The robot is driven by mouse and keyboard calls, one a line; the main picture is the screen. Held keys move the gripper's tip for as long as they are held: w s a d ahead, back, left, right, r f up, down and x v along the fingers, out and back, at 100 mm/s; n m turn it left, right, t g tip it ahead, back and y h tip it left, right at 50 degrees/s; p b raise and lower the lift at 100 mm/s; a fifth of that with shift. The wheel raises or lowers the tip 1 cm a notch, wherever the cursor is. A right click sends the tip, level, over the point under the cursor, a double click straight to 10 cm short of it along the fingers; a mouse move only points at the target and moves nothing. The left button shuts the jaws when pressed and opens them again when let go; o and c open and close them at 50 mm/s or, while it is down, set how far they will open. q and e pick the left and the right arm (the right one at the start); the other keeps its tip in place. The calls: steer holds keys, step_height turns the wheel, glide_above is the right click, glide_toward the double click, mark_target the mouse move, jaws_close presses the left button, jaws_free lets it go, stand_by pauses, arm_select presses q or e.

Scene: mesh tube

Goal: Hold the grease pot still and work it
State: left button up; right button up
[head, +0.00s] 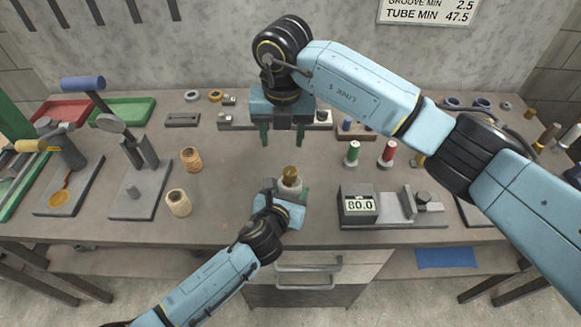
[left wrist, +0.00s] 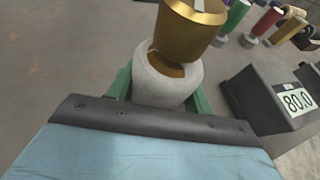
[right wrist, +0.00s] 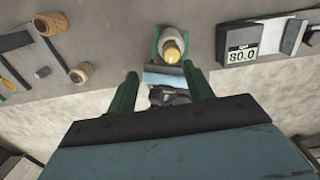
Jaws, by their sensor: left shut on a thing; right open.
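The grease pot (head: 290,187) is a pale round pot on the bench with a brass top (head: 290,173). In the left wrist view the pot (left wrist: 160,88) stands between green fingers, and the brass piece (left wrist: 188,25) sits tilted at its mouth. My left gripper (head: 288,190) is shut on the pot from the front. My right gripper (head: 282,140) is open and empty, above and behind the pot, fingers pointing down. In the right wrist view the pot (right wrist: 165,58) lies beyond and between the open fingers.
A gauge reading 80.0 (head: 358,206) stands right of the pot. Green (head: 352,154) and red (head: 388,153) spools stand behind it. Two tan spools (head: 190,159) (head: 178,203) stand left, past a clear patch of bench. A grey stand (head: 140,190) is farther left.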

mark_target(291, 170)
steer(key=f+n, duration=0.3)
steer(key=d+f+n, duration=0.1)
steer(key=f+n, duration=0.2)
steer(key=s+f+n, duration=0.1)
steer(key=f+n, duration=0.2)
steer(key=shift+d+f+n+h, duration=0.3)
steer(key=shift+f+n, duration=0.05)
steer(key=shift+n, duration=0.05)
stand_by(0.4)
steer(key=c, duration=1)
steer(key=shift+w+m+g, duration=0.1)
steer(key=shift+m+g, duration=0.2)
steer(key=shift+m, duration=2.1)
steer(key=o, duration=1)
